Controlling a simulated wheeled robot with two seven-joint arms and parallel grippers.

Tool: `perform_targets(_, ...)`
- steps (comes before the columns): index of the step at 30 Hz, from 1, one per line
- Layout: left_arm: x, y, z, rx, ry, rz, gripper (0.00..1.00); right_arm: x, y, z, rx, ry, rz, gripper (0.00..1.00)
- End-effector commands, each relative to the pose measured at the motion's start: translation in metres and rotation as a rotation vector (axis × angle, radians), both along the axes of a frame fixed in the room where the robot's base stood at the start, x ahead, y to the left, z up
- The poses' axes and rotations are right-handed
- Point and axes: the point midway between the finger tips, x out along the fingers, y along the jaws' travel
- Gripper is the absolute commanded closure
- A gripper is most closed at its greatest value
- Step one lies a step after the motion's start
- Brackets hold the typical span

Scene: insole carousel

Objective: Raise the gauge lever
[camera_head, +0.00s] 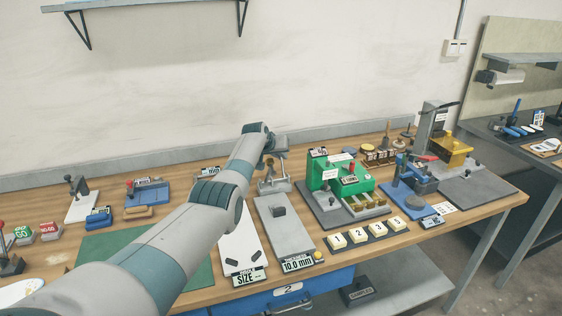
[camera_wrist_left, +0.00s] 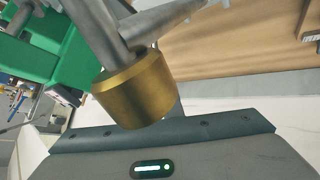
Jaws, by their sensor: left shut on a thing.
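The gauge (camera_head: 272,184) stands at the back end of a grey base plate (camera_head: 285,230), and a "10.0 mm" display (camera_head: 298,263) is at the plate's front. A small dark block (camera_head: 279,211) lies on the plate. My left gripper (camera_head: 279,148) is at the top of the gauge, shut on the gauge lever; the lever itself is mostly hidden behind the gripper and wrist. In the left wrist view, a brass cylinder (camera_wrist_left: 136,90) and bare metal bars (camera_wrist_left: 102,28) are close to the gripper. My right gripper is not in view.
A green machine (camera_head: 340,174) stands just right of the gauge. White number tiles (camera_head: 361,235) lie in front of it. A white plate with a "SIZE" sign (camera_head: 249,277) lies left of the gauge plate. My left arm crosses above a green mat (camera_head: 110,243).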

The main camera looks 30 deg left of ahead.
Motion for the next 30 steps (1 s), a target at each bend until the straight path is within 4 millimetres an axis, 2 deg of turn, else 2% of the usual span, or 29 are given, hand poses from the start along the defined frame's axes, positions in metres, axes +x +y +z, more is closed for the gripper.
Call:
perform_targets(1, -0.0005, 0.0000, -0.0046, -0.014, 0.013, 0.001, 1.00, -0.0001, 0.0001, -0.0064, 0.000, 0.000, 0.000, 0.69)
perform_targets(6, -0.0014, -0.0013, -0.0054, -0.046, 0.040, 0.000, 1.00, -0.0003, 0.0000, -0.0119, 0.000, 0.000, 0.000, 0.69)
perform_targets(21, -0.0021, -0.0015, -0.0053, -0.059, 0.052, 0.001, 1.00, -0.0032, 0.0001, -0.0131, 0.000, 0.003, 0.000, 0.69)
perform_targets(24, -0.0020, -0.0014, -0.0050, -0.058, 0.051, 0.001, 0.74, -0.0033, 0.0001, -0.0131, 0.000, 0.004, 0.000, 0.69)
perform_targets(30, -0.0017, -0.0013, -0.0043, -0.057, 0.051, 0.000, 0.74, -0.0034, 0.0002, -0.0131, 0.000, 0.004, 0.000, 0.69)
